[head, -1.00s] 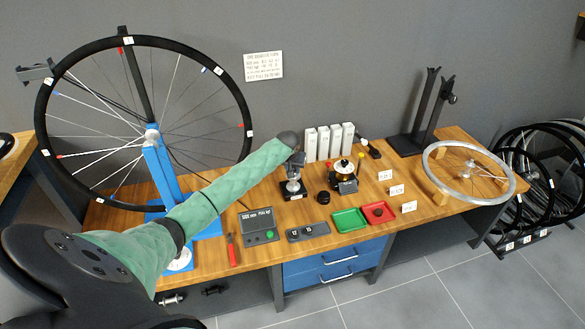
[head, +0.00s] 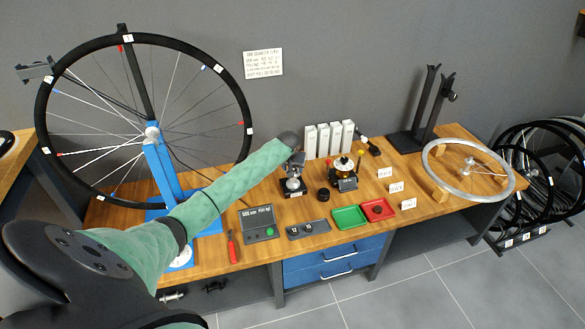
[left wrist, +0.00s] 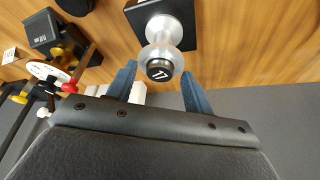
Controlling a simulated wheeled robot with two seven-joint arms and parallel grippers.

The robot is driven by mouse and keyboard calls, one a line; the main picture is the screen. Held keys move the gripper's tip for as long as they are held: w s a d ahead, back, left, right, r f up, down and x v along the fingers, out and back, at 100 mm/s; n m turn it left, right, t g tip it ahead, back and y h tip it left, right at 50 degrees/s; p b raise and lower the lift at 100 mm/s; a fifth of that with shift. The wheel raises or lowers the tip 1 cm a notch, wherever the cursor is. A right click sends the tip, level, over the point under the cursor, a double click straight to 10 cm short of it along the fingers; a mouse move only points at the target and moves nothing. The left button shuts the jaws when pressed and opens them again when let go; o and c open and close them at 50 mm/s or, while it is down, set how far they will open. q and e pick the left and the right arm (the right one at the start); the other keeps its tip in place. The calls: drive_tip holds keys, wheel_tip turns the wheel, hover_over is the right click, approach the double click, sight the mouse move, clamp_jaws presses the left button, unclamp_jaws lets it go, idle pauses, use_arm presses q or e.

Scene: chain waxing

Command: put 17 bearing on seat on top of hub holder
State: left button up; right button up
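The hub holder is a black block with a silver hub standing upright on it, at mid-table in the head view (head: 293,186) and at the top of the left wrist view (left wrist: 176,12). A dark round bearing (left wrist: 160,70) marked 17 sits on the hub's end, facing the wrist camera. My left gripper (left wrist: 159,76) has its two blue fingers apart, one on each side of the bearing, with a gap on both sides. In the head view the left gripper (head: 297,159) is small, directly above the hub. My right gripper is out of view.
A grey bearing tray (head: 308,230), a green tray (head: 350,217) and a red tray (head: 379,209) lie in front. A black cylinder (head: 323,195) and a black-and-yellow device (head: 344,172) stand right of the holder. White boxes (head: 330,138) stand behind.

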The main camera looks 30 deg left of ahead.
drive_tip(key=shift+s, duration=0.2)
use_arm(q)
drive_tip(key=shift+r, duration=0.45)
drive_tip(key=shift+s+r+b, duration=0.15)
drive_tip(key=shift+r+b, duration=0.2)
drive_tip(key=shift+r, duration=0.25)
drive_tip(key=b+v, duration=0.1)
drive_tip(key=v, duration=0.9)
drive_tip(key=s+d+f+m+g+h, duration=0.1)
drive_tip(key=s+d+f+m, duration=0.1)
drive_tip(key=s+d+f, duration=0.8)
drive_tip(key=s+d+f+m+h, duration=0.1)
drive_tip(key=s+d+f+m, duration=0.35)
drive_tip(key=s+d, duration=1.5)
drive_tip(key=s, duration=0.7)
drive_tip(key=s+d+r+g+h, duration=0.1)
drive_tip(key=s+d, duration=0.6)
drive_tip(key=s, duration=0.6)
drive_tip(key=shift+s+r, duration=0.2)
drive_tip(key=shift+s, duration=0.05)
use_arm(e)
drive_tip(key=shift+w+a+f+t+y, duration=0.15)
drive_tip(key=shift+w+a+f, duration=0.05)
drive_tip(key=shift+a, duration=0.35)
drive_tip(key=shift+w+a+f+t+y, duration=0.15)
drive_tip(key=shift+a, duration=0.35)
